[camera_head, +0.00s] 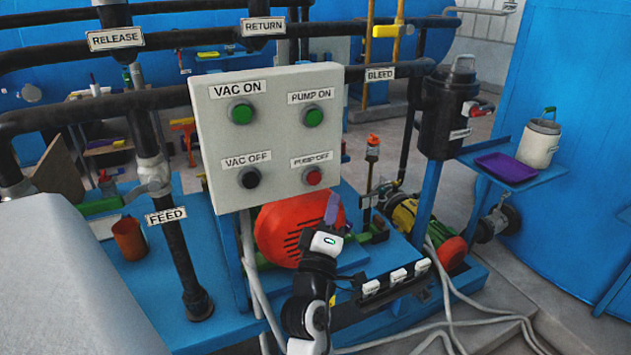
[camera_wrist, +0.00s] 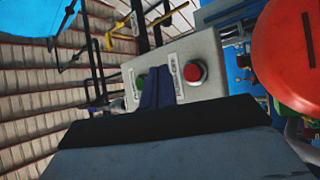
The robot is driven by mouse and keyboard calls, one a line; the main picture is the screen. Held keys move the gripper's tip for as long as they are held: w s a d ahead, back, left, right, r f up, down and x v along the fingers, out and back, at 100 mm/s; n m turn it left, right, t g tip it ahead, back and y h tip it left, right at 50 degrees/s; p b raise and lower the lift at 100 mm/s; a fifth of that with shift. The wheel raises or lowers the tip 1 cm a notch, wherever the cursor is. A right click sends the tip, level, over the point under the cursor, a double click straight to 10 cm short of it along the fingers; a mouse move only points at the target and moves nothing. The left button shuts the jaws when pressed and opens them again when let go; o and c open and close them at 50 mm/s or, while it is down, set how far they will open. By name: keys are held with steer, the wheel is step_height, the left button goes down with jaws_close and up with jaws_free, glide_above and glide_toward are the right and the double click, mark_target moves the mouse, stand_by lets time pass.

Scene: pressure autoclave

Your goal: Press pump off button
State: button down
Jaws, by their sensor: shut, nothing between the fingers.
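The pump off button (camera_head: 312,177) is a small red button at the lower right of the light grey control panel (camera_head: 272,135), under the label "PUMP OFF". It also shows in the wrist view (camera_wrist: 193,71), just right of my fingertips. My gripper (camera_head: 333,205) is shut and empty, with its purple fingers together, below and a little right of the red button. In the wrist view the fingers (camera_wrist: 157,85) point at the panel and partly cover it. A gap to the red button shows; I cannot tell the depth exactly.
The panel also carries the green vac on button (camera_head: 241,112), the green pump on button (camera_head: 312,116) and the black vac off button (camera_head: 249,178). A large red-orange motor cover (camera_head: 285,232) sits below the panel, close to my gripper. Dark pipes run behind.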

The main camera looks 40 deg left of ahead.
mark_target(320, 175)
steer(key=shift+w+a+b, duration=0.25)
steer(key=shift+w+a, duration=0.15)
steer(key=shift+a, duration=0.5)
steer(key=shift+w+a+b, duration=0.3)
steer(key=shift+w+a, duration=0.05)
steer(key=shift+a, duration=0.6)
steer(key=shift+w+a+b, duration=0.25)
steer(key=shift+w+a, duration=0.15)
steer(key=shift+a, duration=0.6)
steer(key=shift+w+a, duration=0.15)
steer(key=shift+a, duration=0.15)
steer(key=shift+w+a+b, duration=0.2)
steer(key=shift+a+b, duration=0.2)
steer(key=shift+b, duration=0.1)
stand_by(0.3)
steer(key=shift+s+d, duration=0.1)
steer(key=shift+d, duration=0.05)
stand_by(0.3)
steer(key=shift+s+d+p, duration=0.3)
steer(key=shift+d, duration=0.35)
steer(key=shift+s+d+p, duration=0.25)
steer(key=shift+s+d, duration=0.05)
steer(key=shift+d, duration=0.45)
steer(key=shift+s+d+p, duration=0.2)
steer(key=shift+s+d, duration=0.15)
steer(key=shift+d, duration=0.45)
steer(key=shift+s+d+p, duration=0.25)
steer(key=shift+s+d, duration=0.05)
steer(key=shift+d, duration=0.45)
